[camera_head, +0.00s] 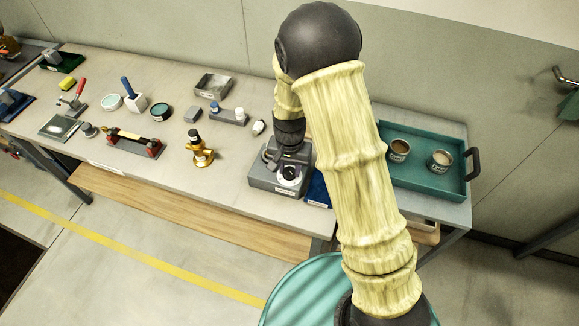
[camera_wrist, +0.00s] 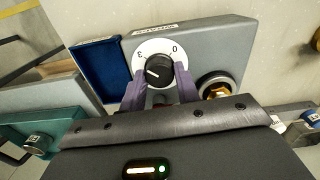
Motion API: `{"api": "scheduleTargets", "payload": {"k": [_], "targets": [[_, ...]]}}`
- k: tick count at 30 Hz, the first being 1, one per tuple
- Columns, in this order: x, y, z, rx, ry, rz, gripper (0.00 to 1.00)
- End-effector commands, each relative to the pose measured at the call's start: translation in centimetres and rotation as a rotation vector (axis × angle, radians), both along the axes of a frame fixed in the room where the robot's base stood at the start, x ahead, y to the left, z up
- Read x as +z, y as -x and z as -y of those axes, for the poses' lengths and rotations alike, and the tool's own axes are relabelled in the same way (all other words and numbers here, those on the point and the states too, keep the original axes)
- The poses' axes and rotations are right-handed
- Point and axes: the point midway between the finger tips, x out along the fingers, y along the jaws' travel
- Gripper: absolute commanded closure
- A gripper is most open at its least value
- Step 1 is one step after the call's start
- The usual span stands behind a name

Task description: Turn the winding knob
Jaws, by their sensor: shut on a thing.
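The winding knob (camera_wrist: 160,71) is a black round knob on a white dial (camera_wrist: 152,46) marked 3 and 0. It sits on a grey box (camera_wrist: 205,48), which also shows in the head view (camera_head: 262,180). My gripper (camera_wrist: 160,82) is shut on the knob, with one finger on each side. In the head view my gripper (camera_head: 288,158) is over the grey box, and my arm hides part of the box's surroundings.
A round fitting with a brass centre (camera_wrist: 217,90) is close beside the dial. A blue tray (camera_wrist: 97,68) adjoins the box. A teal tray (camera_head: 425,182) with two cans stands right of my arm. A yellow brass item (camera_head: 201,152) stands left of the box.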

Motion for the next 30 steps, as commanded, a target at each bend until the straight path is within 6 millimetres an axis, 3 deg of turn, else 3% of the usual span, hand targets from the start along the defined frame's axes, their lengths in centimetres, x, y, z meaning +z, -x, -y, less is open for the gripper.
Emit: {"api": "scheduleTargets", "payload": {"k": [1, 2, 4, 5, 17, 23, 30], "targets": [[0.2, -0.2, -0.2, 0.002, -0.003, 0.006, 0.91], [0.2, -0.2, -0.2, 0.002, -0.003, 0.006, 0.63], [0.1, -0.1, -0.2, 0.002, -0.003, 0.005, 0.49], [0.1, -0.1, -0.2, 0.002, -0.003, 0.004, 0.47], [0.6, -0.1, -0.1, 0.003, -0.001, 0.002, 0.47], [3.2, -0.1, -0.1, 0.003, -0.002, 0.006, 0.47], [7.9, -0.1, -0.2, 0.004, -0.003, 0.007, 0.47]]}}
